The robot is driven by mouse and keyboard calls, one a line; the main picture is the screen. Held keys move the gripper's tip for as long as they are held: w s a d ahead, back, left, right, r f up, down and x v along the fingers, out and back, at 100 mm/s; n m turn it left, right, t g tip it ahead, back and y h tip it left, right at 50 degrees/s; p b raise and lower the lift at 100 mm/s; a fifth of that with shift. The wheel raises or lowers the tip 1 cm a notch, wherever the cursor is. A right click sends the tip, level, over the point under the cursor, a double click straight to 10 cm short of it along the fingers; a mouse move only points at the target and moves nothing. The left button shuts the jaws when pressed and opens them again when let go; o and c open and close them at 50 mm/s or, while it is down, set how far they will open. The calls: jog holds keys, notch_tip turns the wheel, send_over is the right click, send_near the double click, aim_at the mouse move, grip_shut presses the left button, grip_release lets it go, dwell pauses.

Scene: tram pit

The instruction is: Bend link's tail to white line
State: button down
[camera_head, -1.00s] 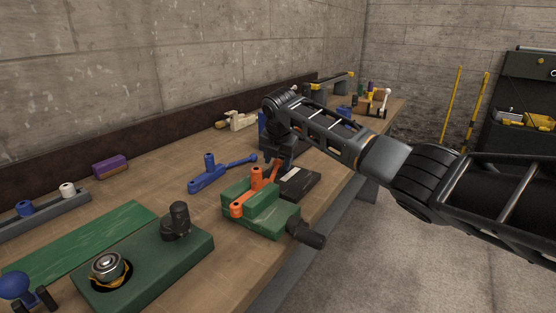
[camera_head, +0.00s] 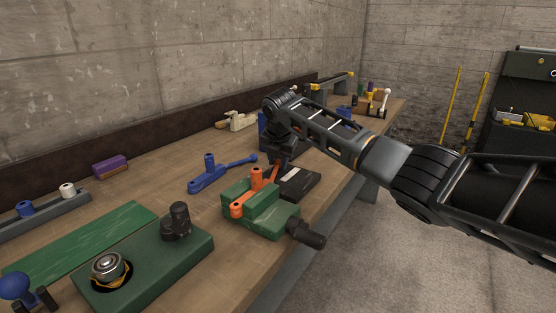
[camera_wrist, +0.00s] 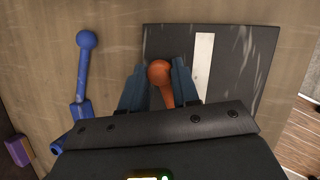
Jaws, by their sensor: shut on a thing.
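The orange link (camera_head: 239,208) sits in the green vise (camera_head: 262,221) on the workbench. Its tail reaches up and back to my gripper (camera_head: 281,158). In the wrist view, the round orange tail end (camera_wrist: 159,71) lies between the two fingers of my gripper (camera_wrist: 160,88), which is shut on it. The white line (camera_wrist: 203,62) runs along a dark plate (camera_wrist: 232,80), to the right of the tail and apart from it. The dark plate (camera_head: 306,187) also shows beside the vise in the head view. The vise is out of the wrist view.
A blue link (camera_head: 212,180) lies left of the vise; it also shows in the wrist view (camera_wrist: 83,75). A green base with a bearing (camera_head: 108,266), a purple block (camera_head: 110,166) and a cream tool (camera_head: 237,121) stand on the bench. The vise handle (camera_head: 307,235) juts past the front edge.

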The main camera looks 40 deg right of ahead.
jog(key=p, duration=0.1)
jog(key=s+m+p, duration=0.1)
jog(key=s+d+m+p, duration=0.1)
jog(key=shift+r+g+h, duration=0.25)
jog(key=shift+g+h, duration=0.05)
jog(key=shift+h, duration=0.1)
jog(key=shift+s+d+f+m+g+h+p, duration=0.2)
jog(key=shift+s+d+m+p, duration=0.1)
jog(key=shift+s+m+p, duration=0.25)
jog(key=shift+s+d+f+m+g+h+p, duration=0.1)
jog(key=shift+s+d+m+g+p, duration=0.15)
jog(key=shift+m+p, duration=0.45)
jog(key=c, duration=0.8)
grip_release()
jog(key=shift+b+v, duration=0.35)
jog(key=shift+v, duration=3.55)
jog(key=shift+s+d+f, duration=0.1)
